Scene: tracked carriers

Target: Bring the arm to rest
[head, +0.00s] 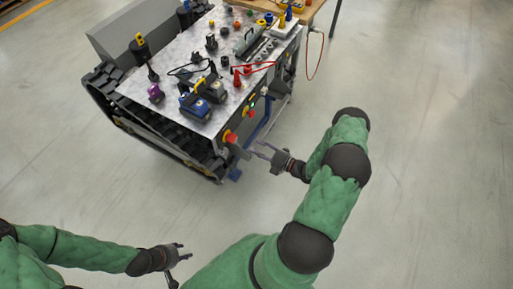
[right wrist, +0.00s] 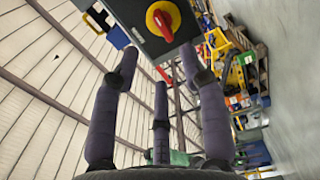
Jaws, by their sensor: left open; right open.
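My right gripper (head: 256,149) is open beside the side panel of the tracked carrier (head: 180,115), close to a red knob (head: 230,137). In the right wrist view, the open fingers of my right gripper (right wrist: 160,65) point towards a dark panel with a red knob on a yellow disc (right wrist: 163,20). I see nothing between the fingers; whether a fingertip touches the panel I cannot tell. My left gripper (head: 180,253) is open and empty over the floor at the lower left, well apart from the carrier.
The carrier's top holds several small items, among them a blue device (head: 195,107) and a purple knob (head: 155,92). A red cable (head: 319,60) hangs at its far right. A wooden table (head: 310,10) stands behind. The floor (head: 430,150) on the right is clear.

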